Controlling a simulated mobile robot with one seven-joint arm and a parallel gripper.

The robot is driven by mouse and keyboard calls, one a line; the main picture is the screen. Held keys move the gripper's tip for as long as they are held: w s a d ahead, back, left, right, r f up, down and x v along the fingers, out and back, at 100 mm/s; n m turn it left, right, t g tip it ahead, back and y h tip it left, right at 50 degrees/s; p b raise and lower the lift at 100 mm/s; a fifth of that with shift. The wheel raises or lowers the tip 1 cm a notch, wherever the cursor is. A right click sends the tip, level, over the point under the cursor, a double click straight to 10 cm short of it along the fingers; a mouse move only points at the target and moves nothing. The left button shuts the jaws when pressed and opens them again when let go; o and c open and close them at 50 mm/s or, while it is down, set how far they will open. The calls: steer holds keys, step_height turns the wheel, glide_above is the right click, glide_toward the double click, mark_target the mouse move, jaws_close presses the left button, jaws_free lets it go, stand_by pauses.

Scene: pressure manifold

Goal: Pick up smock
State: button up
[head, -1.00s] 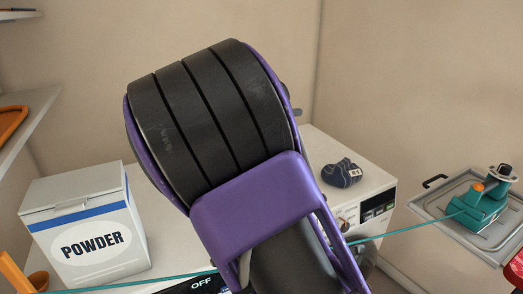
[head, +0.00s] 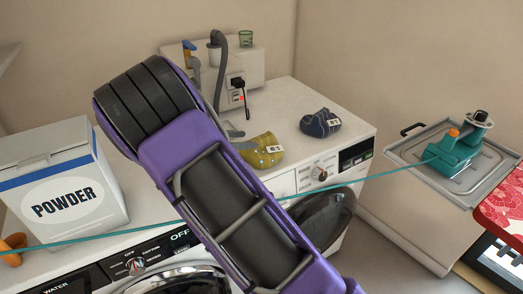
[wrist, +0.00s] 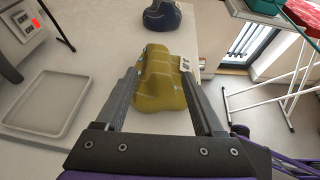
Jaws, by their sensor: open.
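An olive-yellow folded garment with a small white tag (head: 262,151) lies on the white machine top, partly behind my arm. A dark blue folded garment, also tagged (head: 321,123), lies to its right and farther back. I cannot tell from the pictures which of the two is the smock. In the wrist view my gripper (wrist: 160,76) is open and empty, with its fingers on either side of the olive garment (wrist: 160,90). Whether they touch it is unclear. The dark blue garment (wrist: 162,17) is beyond the fingertips in that view.
A POWDER box (head: 66,187) stands at left. A teal line (head: 395,171) stretches across in front to a teal clamp (head: 459,150) on a grey panel. A shallow tray (wrist: 50,105) lies left of the fingers. A socket and hose (head: 219,70) are behind.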

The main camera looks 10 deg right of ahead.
mark_target(256, 139)
steer(key=x, duration=0.5)
steer(key=shift+f+b, duration=0.1)
steer(key=shift+b, duration=0.25)
jaws_close()
